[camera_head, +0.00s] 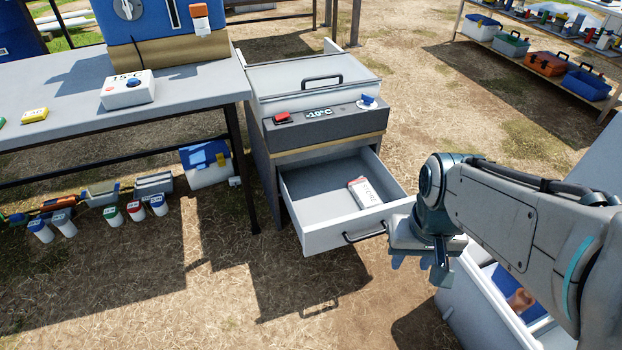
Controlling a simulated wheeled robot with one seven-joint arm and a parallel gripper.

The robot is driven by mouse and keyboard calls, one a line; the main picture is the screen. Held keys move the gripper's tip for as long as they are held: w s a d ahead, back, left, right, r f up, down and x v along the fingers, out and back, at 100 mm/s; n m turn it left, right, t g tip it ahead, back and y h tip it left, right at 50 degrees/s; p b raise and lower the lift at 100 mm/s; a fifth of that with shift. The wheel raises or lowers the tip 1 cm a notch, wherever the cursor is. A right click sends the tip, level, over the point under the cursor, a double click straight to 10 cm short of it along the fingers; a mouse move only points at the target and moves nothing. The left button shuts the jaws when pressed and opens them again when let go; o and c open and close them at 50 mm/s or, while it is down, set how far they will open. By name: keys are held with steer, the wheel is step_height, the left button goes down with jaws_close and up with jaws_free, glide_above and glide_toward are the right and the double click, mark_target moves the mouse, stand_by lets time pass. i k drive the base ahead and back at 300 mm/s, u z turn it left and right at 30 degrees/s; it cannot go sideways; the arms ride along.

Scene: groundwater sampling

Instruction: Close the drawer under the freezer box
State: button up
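The freezer box (310,75) is a grey unit with a closed lid, a lid handle and a front panel reading about -10°C. The drawer (310,232) under it is pulled out toward the front. A dark bar handle (365,236) is on its front face. A small white labelled packet (365,191) lies inside the drawer. My gripper (420,265) hangs just right of the drawer's front corner, pointing down. In the picture it is close to the handle's right end; I see no contact. Its fingers are small and partly hidden, so their opening is unclear.
A grey table (190,97) with a blue box (160,20) and a white control box (128,91) stands left. Bottles and a white cooler (205,163) are on the ground below it. A white bin (475,300) is at lower right. Open ground lies before the drawer.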

mark_target(325, 215)
steer(key=u, duration=1.65)
steer(key=k, duration=0.95)
steer(key=z, duration=1)
steer(key=i, duration=1)
steer(key=u, duration=0.6)
steer(key=k, duration=0.65)
steer(key=z, duration=0.4)
steer(key=i, duration=0.4)
steer(key=z, duration=0.05)
